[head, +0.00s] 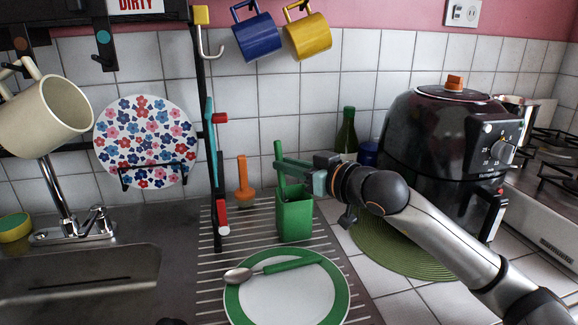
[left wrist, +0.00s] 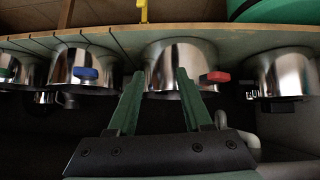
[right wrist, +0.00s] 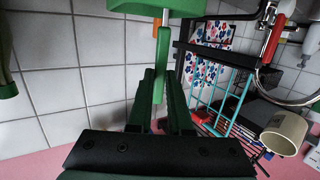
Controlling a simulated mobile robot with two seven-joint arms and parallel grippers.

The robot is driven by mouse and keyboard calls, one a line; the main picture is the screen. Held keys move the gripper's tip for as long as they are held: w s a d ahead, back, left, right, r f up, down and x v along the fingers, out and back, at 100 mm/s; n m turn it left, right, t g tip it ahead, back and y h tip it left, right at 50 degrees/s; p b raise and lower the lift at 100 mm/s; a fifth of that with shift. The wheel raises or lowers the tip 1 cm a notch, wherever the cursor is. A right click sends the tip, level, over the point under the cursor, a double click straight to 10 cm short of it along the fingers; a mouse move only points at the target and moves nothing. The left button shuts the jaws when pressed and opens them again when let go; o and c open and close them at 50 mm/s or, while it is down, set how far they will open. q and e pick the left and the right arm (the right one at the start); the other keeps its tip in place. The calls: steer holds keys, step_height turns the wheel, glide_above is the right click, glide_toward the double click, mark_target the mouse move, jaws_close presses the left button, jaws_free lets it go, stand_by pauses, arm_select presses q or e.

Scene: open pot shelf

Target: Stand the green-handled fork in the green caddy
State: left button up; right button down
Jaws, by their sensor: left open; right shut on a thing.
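The green caddy (head: 294,218) stands upright on the ribbed drainboard behind the plate; part of it shows at the top of the right wrist view (right wrist: 185,8). My right gripper (head: 288,164) is just above the caddy, shut on the upright green handle of the fork (right wrist: 162,55). The handle also shows in the head view (head: 279,158). A bit of metal shows at the caddy's rim; the tines are hidden, and I cannot tell how deep they sit. My left gripper (left wrist: 160,90) is open and empty, facing steel pots on a shelf, outside the head view.
A green-rimmed plate (head: 240,303) with a green-handled spoon (head: 275,268) lies in front of the caddy. A dark rack post (head: 217,225) and an orange utensil (head: 242,185) stand to its left. A dark air fryer (head: 425,130) stands on a green mat (head: 375,245) at right.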

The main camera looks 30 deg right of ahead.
steer(key=c, duration=0.8)
jaws_free()
steer(key=shift+o, duration=0.2)
arm_select(q)
steer(key=shift+s+d, duration=0.1)
steer(key=shift+d, duration=0.05)
steer(key=shift+w+a+f+m+t+b, duration=0.15)
steer(key=shift+w+f+t+b, duration=0.4)
steer(key=shift+b, duration=1.35)
steer(key=shift+w+a+f+m+t+b, duration=0.2)
steer(key=shift+w+b, duration=0.6)
steer(key=shift+b, duration=1.05)
arm_select(e)
steer(key=v, duration=1.2)
steer(key=shift+s, duration=0.2)
